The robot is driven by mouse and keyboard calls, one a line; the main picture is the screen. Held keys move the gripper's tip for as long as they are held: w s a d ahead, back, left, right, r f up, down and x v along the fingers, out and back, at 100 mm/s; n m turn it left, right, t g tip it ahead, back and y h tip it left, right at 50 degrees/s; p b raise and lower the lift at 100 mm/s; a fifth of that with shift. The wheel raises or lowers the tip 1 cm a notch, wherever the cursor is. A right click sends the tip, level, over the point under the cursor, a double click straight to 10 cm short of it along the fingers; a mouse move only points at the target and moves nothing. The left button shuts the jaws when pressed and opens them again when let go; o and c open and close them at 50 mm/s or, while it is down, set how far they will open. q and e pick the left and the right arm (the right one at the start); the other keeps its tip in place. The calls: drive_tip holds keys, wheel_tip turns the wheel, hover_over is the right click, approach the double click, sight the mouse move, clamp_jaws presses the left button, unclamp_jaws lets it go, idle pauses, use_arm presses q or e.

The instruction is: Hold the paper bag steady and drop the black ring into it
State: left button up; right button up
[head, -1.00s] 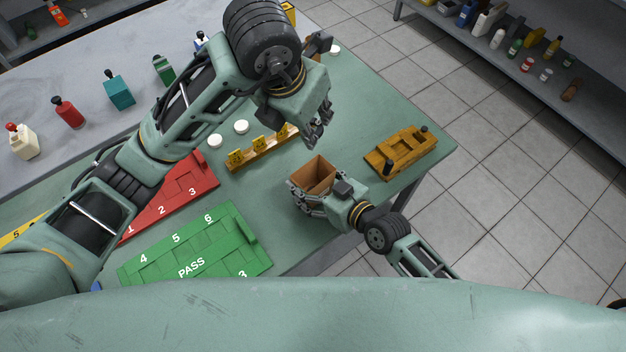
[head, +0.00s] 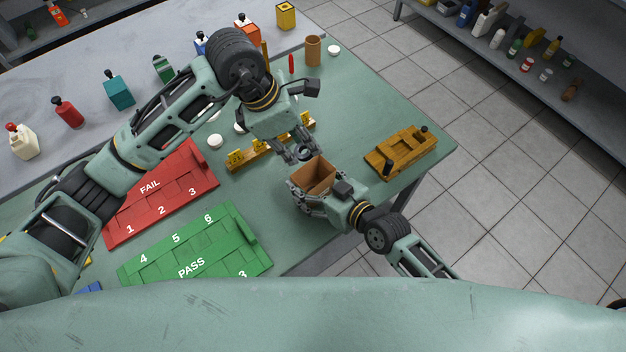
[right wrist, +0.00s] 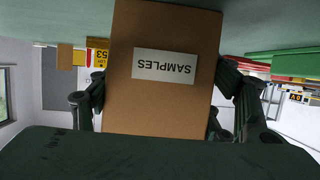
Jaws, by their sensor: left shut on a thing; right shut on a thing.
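The brown paper bag (head: 318,176) stands open at the top at the near edge of the green table. It also fills the middle of the right wrist view (right wrist: 163,100), with a white SAMPLES label that reads upside down. My right gripper (head: 318,203) is shut on the bag, with fingers on both sides of it. My left gripper (head: 301,156) is shut on the small black ring (head: 305,152). It is just behind the bag's opening and seems above it; the ring is partly hidden by the fingers. The bag's floor is hidden.
A yellow numbered rack (head: 248,155) lies behind the left gripper. A red FAIL tray (head: 160,200) and green PASS tray (head: 195,245) lie to the left. An orange-brown wooden fixture (head: 400,152) is to the right. A brown cylinder (head: 313,50) stands at the back.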

use_arm(q)
drive_tip(key=shift+f, duration=1.45)
drive_tip(key=o, duration=1.1)
drive_tip(key=shift+o, duration=0.2)
drive_tip(key=v, duration=1.2)
drive_tip(key=shift+s, duration=0.1)
